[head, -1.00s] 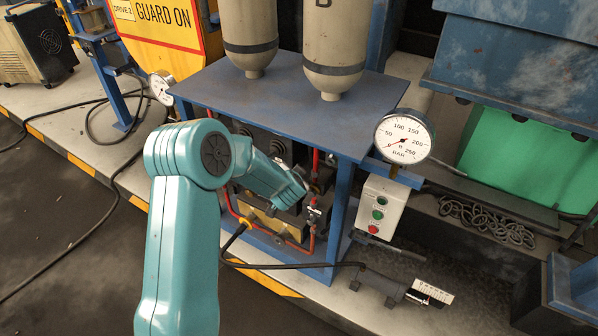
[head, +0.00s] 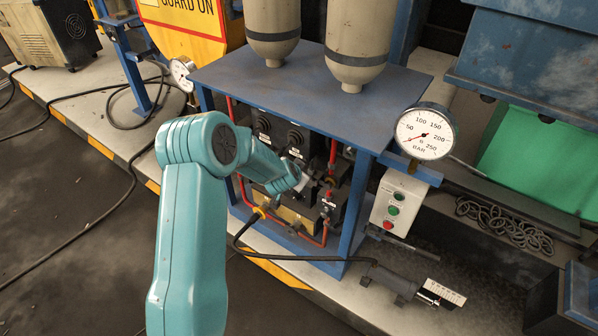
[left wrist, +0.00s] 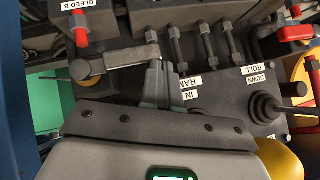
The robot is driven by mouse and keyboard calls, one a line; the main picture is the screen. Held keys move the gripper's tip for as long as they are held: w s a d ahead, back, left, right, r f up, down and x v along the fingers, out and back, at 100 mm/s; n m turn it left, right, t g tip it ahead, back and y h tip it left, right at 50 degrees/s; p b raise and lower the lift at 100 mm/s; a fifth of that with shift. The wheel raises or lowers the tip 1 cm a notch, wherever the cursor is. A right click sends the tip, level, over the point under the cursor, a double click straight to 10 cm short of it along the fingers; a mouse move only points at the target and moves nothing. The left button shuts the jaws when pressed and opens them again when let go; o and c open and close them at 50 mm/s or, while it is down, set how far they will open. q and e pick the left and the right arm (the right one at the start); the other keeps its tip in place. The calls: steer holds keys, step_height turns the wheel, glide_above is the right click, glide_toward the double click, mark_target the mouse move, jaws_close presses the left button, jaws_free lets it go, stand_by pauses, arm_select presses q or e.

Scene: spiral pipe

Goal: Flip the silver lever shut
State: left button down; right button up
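The silver lever (left wrist: 125,57) lies nearly flat across the left wrist view, from a round brass-coloured pivot at its left to its free end near the middle. My left gripper (left wrist: 160,66) comes up from the bottom of that view. Its two narrow fingers are close together with nothing visible between them, and their tips are beside the lever's free end. Whether they touch it is unclear. In the head view my left gripper (head: 305,184) reaches under the blue bench top to the valves; the lever cannot be made out there. My right gripper does not show.
A red-handled valve labelled BLEED B (left wrist: 80,32) is above the lever. Several dark fittings (left wrist: 205,42) and a black ROLL DOWN joystick (left wrist: 265,105) are to the right. The blue bench (head: 335,120) roofs the valves, with a pressure gauge (head: 425,133) on the right.

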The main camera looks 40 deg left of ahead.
arm_select(q)
steer(key=shift+s, duration=0.1)
stand_by(0.4)
steer(key=p+v, duration=0.2)
steer(key=v, duration=1.4)
steer(key=shift+r, duration=0.2)
steer(key=s+d+f+m+g+h+p, duration=0.1)
steer(key=d+f+m+g+h+p, duration=0.2)
steer(key=d+f, duration=1.05)
steer(key=s+d+f+n+g+h, duration=0.2)
steer(key=s+d+f+h, duration=0.1)
steer(key=s+d, duration=0.4)
steer(key=s+d+f+n+g+h, duration=0.2)
steer(key=s+d+f+g, duration=0.1)
steer(key=s+d, duration=0.5)
steer(key=shift+d+f+n+h, duration=0.4)
steer(key=shift+d+f, duration=0.3)
steer(key=shift+d, duration=0.15)
